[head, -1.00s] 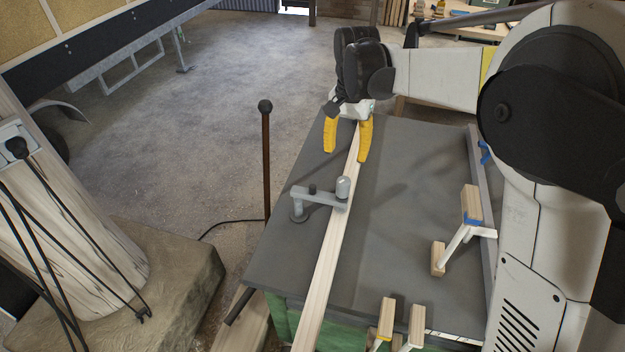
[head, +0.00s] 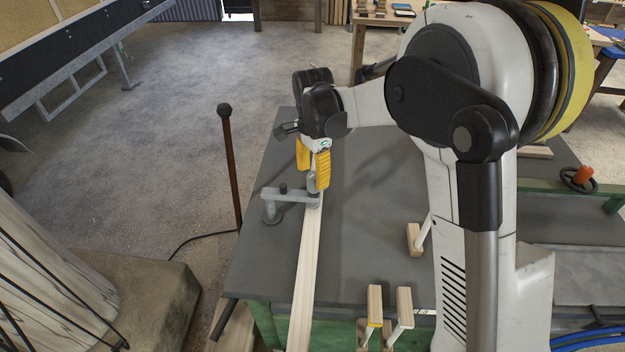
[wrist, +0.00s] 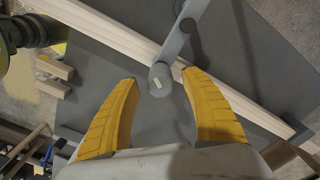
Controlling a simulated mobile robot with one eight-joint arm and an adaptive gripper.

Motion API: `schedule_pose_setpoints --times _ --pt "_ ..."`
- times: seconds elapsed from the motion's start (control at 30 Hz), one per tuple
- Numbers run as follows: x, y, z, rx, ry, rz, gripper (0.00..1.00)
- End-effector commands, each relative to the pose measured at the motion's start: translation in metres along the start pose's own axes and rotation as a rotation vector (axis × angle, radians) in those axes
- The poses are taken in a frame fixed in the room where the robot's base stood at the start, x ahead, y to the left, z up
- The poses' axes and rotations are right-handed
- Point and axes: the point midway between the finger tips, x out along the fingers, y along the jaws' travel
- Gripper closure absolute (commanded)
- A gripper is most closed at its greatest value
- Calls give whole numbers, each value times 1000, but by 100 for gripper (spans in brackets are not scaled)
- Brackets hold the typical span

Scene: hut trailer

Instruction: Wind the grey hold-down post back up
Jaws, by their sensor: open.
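The grey hold-down (head: 290,195) stands on the dark table, its arm reaching over a long pale wooden strip (head: 307,250). Its round grey post (head: 312,184) is upright at the arm's right end, over the strip. In the wrist view the post's round end (wrist: 160,78) shows with a small pale mark. My gripper (head: 313,176) points down at the post with its yellow fingers open. In the wrist view the post's end lies between the open fingertips (wrist: 159,80), with visible gaps on both sides. The post's lower end is hidden.
The dark table top (head: 375,190) is mostly clear right of the strip. Wooden blocks (head: 375,305) stand at its front edge. A thin brown rod with a round black knob (head: 224,110) rises by the left edge. A pale trunk-like post (head: 50,270) stands at lower left.

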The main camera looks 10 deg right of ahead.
Motion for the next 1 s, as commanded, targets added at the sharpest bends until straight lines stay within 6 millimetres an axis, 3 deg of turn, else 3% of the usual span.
schedule_pose_setpoints --times 0.37,0.4,0.57,1.0 --pt "8 0 0 -1 0 0 45" --pt "8 0 0 -1 0 0 50" --pt "8 0 0 -1 0 0 98" --pt "9 0 0 -39 0 0 99"
